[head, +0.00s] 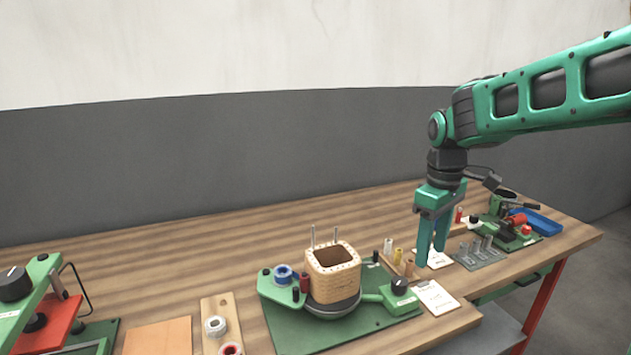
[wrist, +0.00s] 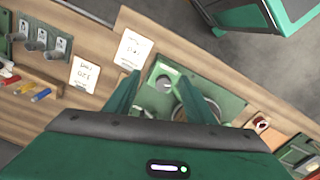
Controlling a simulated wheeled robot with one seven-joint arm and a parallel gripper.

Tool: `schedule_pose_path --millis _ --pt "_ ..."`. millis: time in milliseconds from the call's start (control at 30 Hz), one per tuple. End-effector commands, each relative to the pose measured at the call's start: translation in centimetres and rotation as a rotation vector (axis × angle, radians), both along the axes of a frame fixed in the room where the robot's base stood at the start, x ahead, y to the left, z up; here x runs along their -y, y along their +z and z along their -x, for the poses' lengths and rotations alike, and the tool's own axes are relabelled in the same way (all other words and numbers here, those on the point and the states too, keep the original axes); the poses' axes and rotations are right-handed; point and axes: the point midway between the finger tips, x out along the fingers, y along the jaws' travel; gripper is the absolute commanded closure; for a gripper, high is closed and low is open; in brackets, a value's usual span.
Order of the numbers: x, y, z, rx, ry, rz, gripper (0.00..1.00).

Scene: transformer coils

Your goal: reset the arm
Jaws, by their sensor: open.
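My green arm (head: 545,95) reaches in from the right in the head view. My gripper (head: 432,250) points down over the right part of the wooden bench, its two fingers apart with nothing between them. In the wrist view my gripper (wrist: 150,98) shows its open fingers at both sides, with a green base plate and the grey knob (wrist: 164,83) of the winding fixture beyond them. The gripper appears to be above the bench, close to a rack of small spools and white cards. How high it hangs is hard to tell.
A coil former (head: 333,272) with two upright pins stands on a green fixture (head: 290,322). Metal clamps (head: 480,250), a blue tray (head: 535,222) and a green device stand at right. The back strip of bench (head: 200,250) is clear.

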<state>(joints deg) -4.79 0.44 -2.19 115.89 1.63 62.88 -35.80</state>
Motion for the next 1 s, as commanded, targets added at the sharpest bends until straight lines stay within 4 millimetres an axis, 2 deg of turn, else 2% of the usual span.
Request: schedule_pose_path --millis 33,100,200,333,500,600,700,1000 --pt "2.0 0.3 2.0 0.005 -0.09 0.003 0.5" --pt "4.5 0.2 5.0 0.007 -0.236 0.007 0.5" --pt "7.6 -0.2 9.5 0.008 -0.445 0.01 0.5" --pt "10.6 -1.2 15.7 0.007 -0.711 0.006 0.5" --pt "12.4 -3.2 22.5 0.003 -1.002 -0.006 0.5" --pt "12.7 -4.1 25.1 0.001 -1.115 -0.011 0.5" --pt "12.7 -4.7 26.5 -0.002 -1.178 -0.016 0.5" --pt "12.7 -4.9 27.0 -0.005 -1.204 -0.016 0.5"
